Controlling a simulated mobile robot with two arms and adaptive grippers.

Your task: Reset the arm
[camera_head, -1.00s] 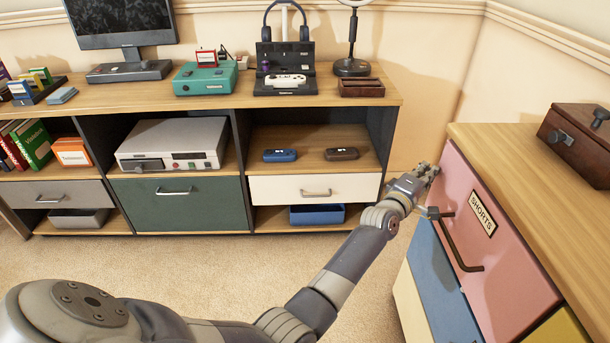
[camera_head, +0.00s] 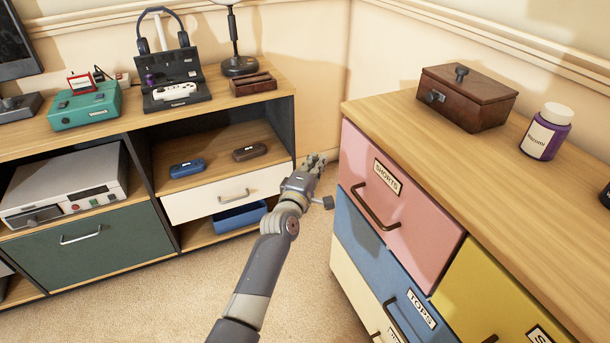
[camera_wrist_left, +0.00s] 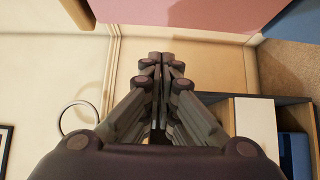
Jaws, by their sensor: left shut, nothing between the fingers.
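My left arm reaches up the middle of the head view, and its gripper (camera_head: 318,163) hangs in the gap between the shelf unit and the drawer chest. In the left wrist view the fingers (camera_wrist_left: 160,62) of the left gripper are together with nothing between them. The gripper is a little left of the pink drawer (camera_head: 395,210) labelled SHORTS and appears apart from its handle. My right gripper is in neither view.
The drawer chest (camera_head: 440,135) stands at the right, carrying a brown box (camera_head: 468,97) and a purple bottle (camera_head: 546,134). The shelf unit (camera_head: 125,125) stands at the left with a white drawer (camera_head: 222,195). Carpet (camera_head: 305,285) between them is clear.

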